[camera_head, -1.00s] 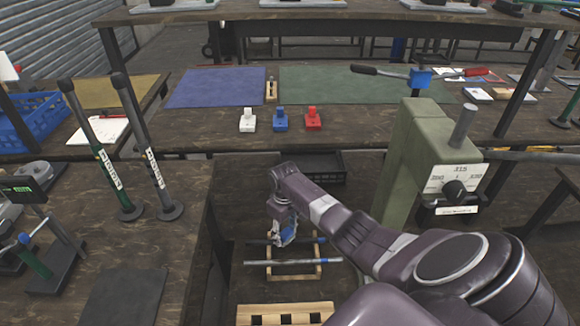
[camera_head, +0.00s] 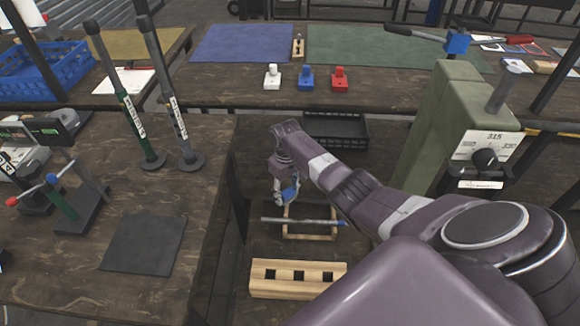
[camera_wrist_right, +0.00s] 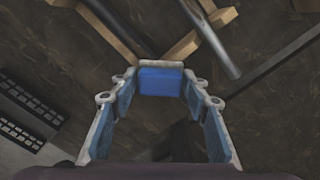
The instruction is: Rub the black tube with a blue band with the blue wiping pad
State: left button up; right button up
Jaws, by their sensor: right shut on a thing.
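My right gripper (camera_head: 287,194) hangs over the wooden rack (camera_head: 312,238). In the right wrist view its fingers close on a blue block (camera_wrist_right: 162,82), which looks like the blue wiping pad. One slim grey tube (camera_head: 290,220) with blue near its right end lies across the rack, just below and in front of the gripper. A grey tube also shows in the right wrist view (camera_wrist_right: 208,38), apart from the blue block. My left gripper is not in view.
A wooden block with square holes (camera_head: 297,279) stands in front of the rack. A black crate (camera_head: 340,131) lies behind the gripper. The green press (camera_head: 440,135) rises to the right. The left table (camera_head: 210,215) edge runs close on the left.

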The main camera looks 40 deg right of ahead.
aim_at(296, 199)
jog(key=shift+s+d+r+p, duration=0.15)
jog(key=shift+s+d+p, duration=0.35)
jog(key=shift+d+p, duration=0.2)
jog(key=shift+s+d+p, duration=0.4)
jog(key=shift+s+d, duration=0.15)
jog(key=shift+s+d+f+p, duration=0.2)
jog(key=shift+s+d+p, duration=0.6)
jog(key=shift+s+d, duration=0.5)
jog(key=shift+s+d+f, duration=0.15)
jog(key=shift+s+d, duration=0.05)
jog(key=shift+d, duration=0.15)
notch_tip(296, 199, up, 6)
jog(key=p, duration=0.6)
jog(key=shift+w, duration=0.15)
